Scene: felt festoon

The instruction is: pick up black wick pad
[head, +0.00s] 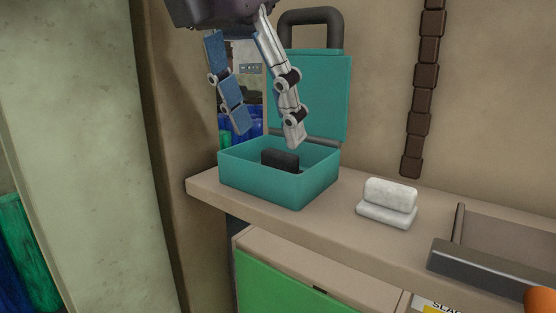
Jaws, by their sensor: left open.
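The black wick pad (280,160) is a small dark block inside an open teal box (262,186) on the beige counter. Its lower part is hidden by the box's front wall. My left gripper (268,139) comes down from the top, above the box. Its fingers are spread wide, with nothing between them, and the tips are apart from the pad. The right fingertip is just above the pad in the picture. My right gripper is not in view.
The box's teal lid (322,95) stands raised behind, with a dark handle (312,18). A white two-part block (388,203) lies on the counter (330,213) to the right. A grey-fronted tray (490,272) and an orange round thing (541,301) are farther right. A dark chain (423,90) hangs on the wall.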

